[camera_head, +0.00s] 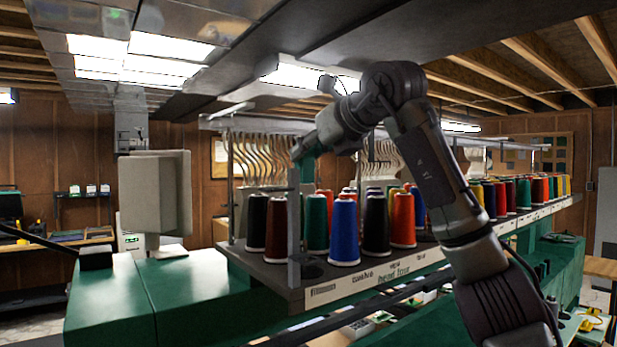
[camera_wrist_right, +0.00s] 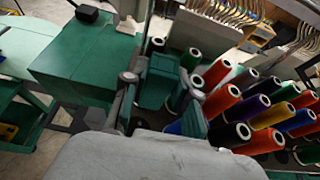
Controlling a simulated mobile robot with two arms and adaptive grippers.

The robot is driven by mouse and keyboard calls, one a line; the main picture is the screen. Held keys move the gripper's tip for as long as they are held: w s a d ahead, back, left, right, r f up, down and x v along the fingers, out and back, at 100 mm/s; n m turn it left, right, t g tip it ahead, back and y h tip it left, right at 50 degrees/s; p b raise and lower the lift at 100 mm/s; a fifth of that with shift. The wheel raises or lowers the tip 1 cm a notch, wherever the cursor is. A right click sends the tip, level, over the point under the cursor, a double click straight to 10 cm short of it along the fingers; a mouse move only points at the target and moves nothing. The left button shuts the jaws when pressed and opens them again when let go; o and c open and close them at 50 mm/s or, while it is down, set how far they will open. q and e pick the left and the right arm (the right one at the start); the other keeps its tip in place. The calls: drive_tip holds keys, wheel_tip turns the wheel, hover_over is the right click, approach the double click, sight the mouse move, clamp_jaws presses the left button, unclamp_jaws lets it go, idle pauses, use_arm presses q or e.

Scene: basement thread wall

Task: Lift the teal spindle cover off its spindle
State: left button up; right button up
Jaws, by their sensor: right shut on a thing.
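My right arm reaches over the thread shelf from the right in the head view. My right gripper (camera_head: 303,152) is at its far end, above the shelf's left end, and is shut on the teal spindle cover (camera_head: 308,170). In the right wrist view the cover (camera_wrist_right: 157,84) shows as a teal block between the two grey fingers of the gripper (camera_wrist_right: 162,88). The cover's lower end is hard to make out against the thread cones, and I cannot tell whether it is clear of its spindle. My left gripper is not in view.
Thread cones, including a blue one (camera_head: 344,234), crowd the shelf (camera_head: 345,290) below and right of the gripper. A grey upright post (camera_head: 294,235) stands at the shelf's front left corner. A green cabinet (camera_head: 160,300) and a pale panel (camera_head: 155,190) are at the left.

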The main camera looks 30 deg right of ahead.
drive_tip(key=shift+r, duration=0.6)
drive_tip(key=shift+r, duration=0.1)
wheel_tip(320, 180, up, 4)
drive_tip(key=p, duration=0.4)
drive_tip(key=shift+f, duration=0.2)
